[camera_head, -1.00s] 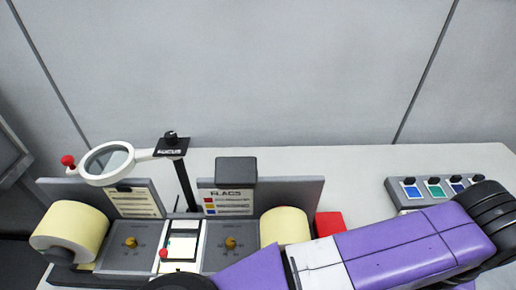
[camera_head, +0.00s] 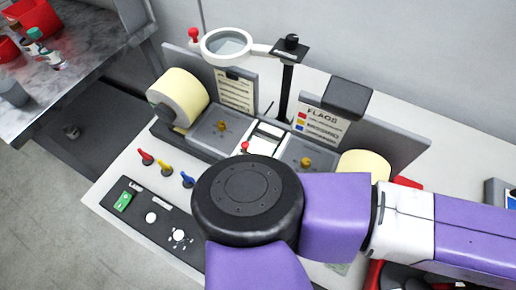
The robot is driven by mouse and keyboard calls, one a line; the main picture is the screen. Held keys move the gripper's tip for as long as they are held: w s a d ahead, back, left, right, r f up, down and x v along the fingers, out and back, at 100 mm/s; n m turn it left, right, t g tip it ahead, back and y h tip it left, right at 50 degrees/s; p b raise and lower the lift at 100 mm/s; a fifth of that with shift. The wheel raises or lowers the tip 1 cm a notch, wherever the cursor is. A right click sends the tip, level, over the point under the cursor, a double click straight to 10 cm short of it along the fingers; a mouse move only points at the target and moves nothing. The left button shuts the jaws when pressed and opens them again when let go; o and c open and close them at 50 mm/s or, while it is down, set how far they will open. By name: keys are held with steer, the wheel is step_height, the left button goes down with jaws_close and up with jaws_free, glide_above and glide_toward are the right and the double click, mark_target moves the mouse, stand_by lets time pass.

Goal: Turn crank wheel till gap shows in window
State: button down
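The rewinder stands on a light table, with a cream label roll (camera_head: 183,97) at its left and another roll (camera_head: 364,165) at its right. Between them is a small white window (camera_head: 266,136) with a red knob (camera_head: 245,147) at its near edge. I cannot make out the crank wheel; my purple arm hides much of the machine's front and right side. A red and dark part shows partly under my arm at the bottom right. My gripper is not in view.
A ring magnifier (camera_head: 228,44) on a post overhangs the machine. A FLAGS board (camera_head: 322,121) stands behind it. Red, yellow and blue levers (camera_head: 165,169) and a dark control panel (camera_head: 154,218) are at front left. A side table (camera_head: 60,90) holds red bins.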

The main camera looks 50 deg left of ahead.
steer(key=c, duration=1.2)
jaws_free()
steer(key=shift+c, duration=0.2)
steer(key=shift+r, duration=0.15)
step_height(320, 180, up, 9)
steer(key=p, duration=0.7)
